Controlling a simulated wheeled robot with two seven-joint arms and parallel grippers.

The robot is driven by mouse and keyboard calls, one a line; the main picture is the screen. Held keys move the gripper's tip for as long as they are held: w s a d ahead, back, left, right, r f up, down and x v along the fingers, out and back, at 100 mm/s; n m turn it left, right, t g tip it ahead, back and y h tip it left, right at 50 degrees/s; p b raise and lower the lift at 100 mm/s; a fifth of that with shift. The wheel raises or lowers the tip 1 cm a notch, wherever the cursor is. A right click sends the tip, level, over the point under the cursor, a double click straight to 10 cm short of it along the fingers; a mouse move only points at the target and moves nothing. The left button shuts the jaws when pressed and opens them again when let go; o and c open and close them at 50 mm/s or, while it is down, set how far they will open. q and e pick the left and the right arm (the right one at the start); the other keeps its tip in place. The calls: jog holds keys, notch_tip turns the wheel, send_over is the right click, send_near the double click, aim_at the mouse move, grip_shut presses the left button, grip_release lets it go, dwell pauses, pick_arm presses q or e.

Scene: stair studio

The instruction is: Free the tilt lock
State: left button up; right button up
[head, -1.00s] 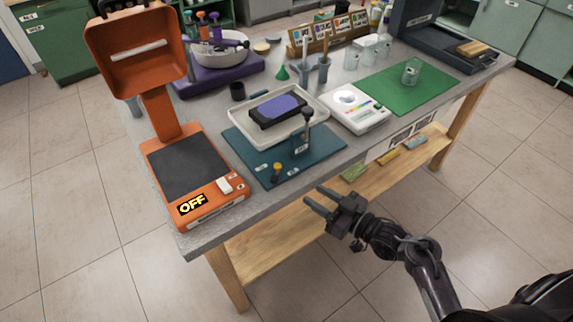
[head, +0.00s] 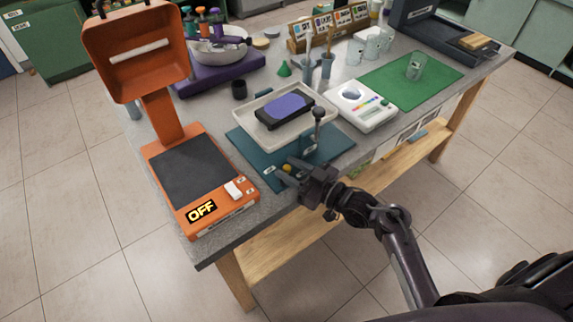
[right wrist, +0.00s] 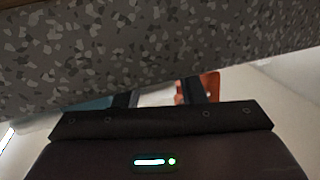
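A teal base plate (head: 256,158) lies at the front edge of the table. A cream tray (head: 247,117) on it holds a dark block with a purple top (head: 290,105). An upright post with a dark ball (head: 319,113) stands at the tray's front right. Which part is the tilt lock I cannot tell for sure. My right gripper (head: 286,176) is at the table's front edge, its fingers close to the knob; contact is unclear. In the right wrist view its fingers (right wrist: 157,96) are apart and empty. My left gripper is not in view.
An orange lamp-like device (head: 196,170) reading OFF stands left of the plate. A white scale (head: 360,108) and a green mat (head: 433,73) lie to the right. The speckled tabletop (right wrist: 150,50) looms close in the right wrist view. A wooden shelf (head: 270,245) runs below.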

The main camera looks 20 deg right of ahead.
jog(key=shift+w+a, duration=0.4)
jog(key=shift+w, duration=0.15)
grip_shut()
jog(key=h+p, duration=0.1)
jog(key=m+t+h+p, duration=0.1)
jog(key=m+h, duration=0.1)
jog(key=shift+s+d+r+t+p, duration=0.1)
jog(key=shift+s+r+t+p, duration=0.15)
jog(key=shift+t+p, duration=0.15)
jog(key=m+h, duration=0.1)
jog(key=m+t+h+p, duration=0.1)
jog(key=shift+s+d+h, duration=0.15)
jog(key=shift+d+h, duration=0.05)
jog(key=shift+h, duration=0.1)
jog(key=shift+d+f+m+h+p, duration=0.15)
jog(key=shift+m+h+p, duration=0.15)
jog(key=shift+m+h, duration=0.45)
jog(key=shift+n, duration=0.25)
